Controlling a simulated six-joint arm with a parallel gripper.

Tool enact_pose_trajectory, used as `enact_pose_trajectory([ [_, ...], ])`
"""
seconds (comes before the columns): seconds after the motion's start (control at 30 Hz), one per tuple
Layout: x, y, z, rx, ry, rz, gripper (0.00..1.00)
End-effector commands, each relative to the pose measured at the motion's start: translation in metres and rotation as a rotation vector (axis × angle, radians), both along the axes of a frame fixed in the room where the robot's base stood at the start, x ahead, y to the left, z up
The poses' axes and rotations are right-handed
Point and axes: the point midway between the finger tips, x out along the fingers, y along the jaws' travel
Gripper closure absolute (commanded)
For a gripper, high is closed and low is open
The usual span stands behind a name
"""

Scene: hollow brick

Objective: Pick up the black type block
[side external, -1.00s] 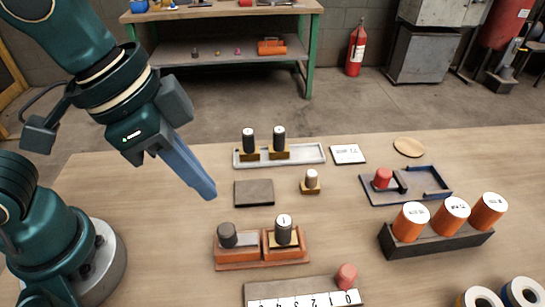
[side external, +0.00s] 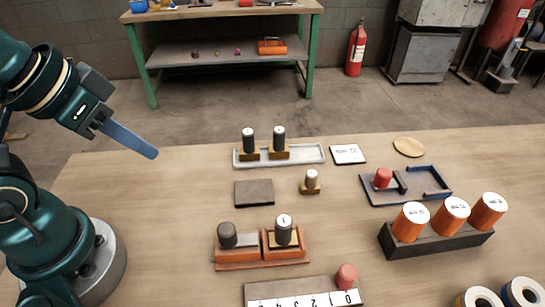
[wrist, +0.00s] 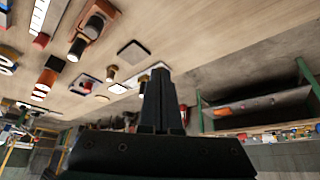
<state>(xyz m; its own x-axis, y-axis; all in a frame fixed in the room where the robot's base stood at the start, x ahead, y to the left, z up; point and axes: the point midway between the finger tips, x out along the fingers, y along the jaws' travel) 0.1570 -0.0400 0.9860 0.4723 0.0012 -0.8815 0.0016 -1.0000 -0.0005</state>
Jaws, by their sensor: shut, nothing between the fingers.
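My gripper (side external: 155,153) is shut and empty, held above the left part of the bench; its closed fingers (wrist: 160,75) also fill the middle of the wrist view. Two small blocks with brass bases and black tops, a left one (side external: 248,140) and a right one (side external: 279,139), stand upright on a pale tray (side external: 309,154), right of my fingertips and apart from them. Another dark-topped block (side external: 284,232), with a white mark on top, stands in an orange holder (side external: 262,263) nearer the front. I cannot tell which is the black type block.
A dark pad (side external: 254,193) and a pale-topped brass block (side external: 312,181) lie mid-bench. A dark knob (side external: 227,236) stands in the holder's left side. On the right are a blue-edged fixture (side external: 435,194) and orange cylinders (side external: 451,215) in a black rack. Bare wood lies left of the pad.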

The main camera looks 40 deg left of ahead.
Motion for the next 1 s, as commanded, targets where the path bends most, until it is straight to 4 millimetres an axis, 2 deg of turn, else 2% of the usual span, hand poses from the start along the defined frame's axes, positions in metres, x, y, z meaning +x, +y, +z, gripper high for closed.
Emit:
enact_pose_trajectory([
  [0.33,0.000,0.000,0.000,0.000,0.000,-0.001,1.00],
  [0.47,0.000,0.000,0.000,0.000,0.000,-0.001,0.50],
  [0.5,0.000,0.000,0.000,0.000,0.000,-0.001,0.35],
  [0.93,-0.001,-0.001,0.000,-0.026,0.008,0.046,0.33],
  [1.0,0.004,0.000,0.010,-0.057,-0.010,0.103,0.33],
])
